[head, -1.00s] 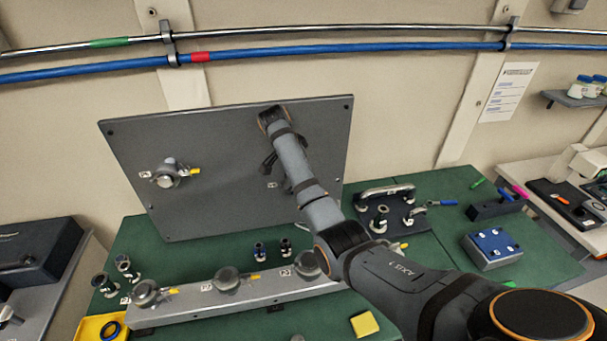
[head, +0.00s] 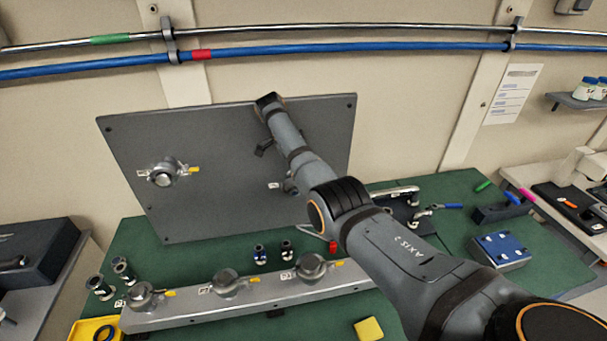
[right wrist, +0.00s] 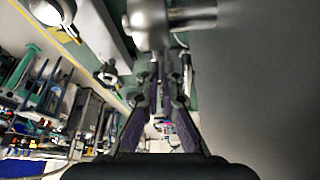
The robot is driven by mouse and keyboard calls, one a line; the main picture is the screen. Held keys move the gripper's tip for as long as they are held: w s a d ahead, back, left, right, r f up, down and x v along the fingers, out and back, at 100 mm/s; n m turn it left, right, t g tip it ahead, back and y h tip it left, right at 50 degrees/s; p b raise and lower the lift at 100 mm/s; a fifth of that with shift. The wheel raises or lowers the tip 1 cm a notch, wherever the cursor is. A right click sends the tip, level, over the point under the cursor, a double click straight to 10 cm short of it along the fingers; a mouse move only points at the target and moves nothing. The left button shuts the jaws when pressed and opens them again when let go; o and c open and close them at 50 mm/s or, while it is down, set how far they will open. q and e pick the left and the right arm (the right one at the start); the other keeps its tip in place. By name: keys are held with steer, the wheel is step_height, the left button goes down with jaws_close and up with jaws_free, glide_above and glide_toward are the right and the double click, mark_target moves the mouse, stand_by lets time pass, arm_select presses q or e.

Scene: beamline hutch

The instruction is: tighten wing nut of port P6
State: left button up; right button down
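The grey panel (head: 225,215) leans at the back. It carries a round silver port (head: 163,173) with a yellow-tagged wing nut on the left. A second port (head: 290,186) on its right is mostly hidden behind my right arm. The port labels are too small to read, so I cannot tell which is P6. My right gripper (head: 262,150) is in front of the panel, above and left of the hidden port. In the right wrist view its fingers (right wrist: 161,78) are apart with no clear object between them. A silver cylindrical fitting (right wrist: 165,22) is just beyond the tips. My left gripper is not in view.
A grey rail (head: 250,297) with three capped ports lies on the green bench. Small fittings (head: 272,252) stand behind it. A yellow tray (head: 90,329) is front left; a blue block (head: 497,249) is at right. Blue and silver pipes (head: 350,47) cross the wall.

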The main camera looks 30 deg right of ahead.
steer(key=shift+d+r, duration=0.15)
steer(key=c, duration=1.8)
jaws_free()
steer(key=shift+c, duration=0.2)
steer(key=shift+s+d, duration=0.1)
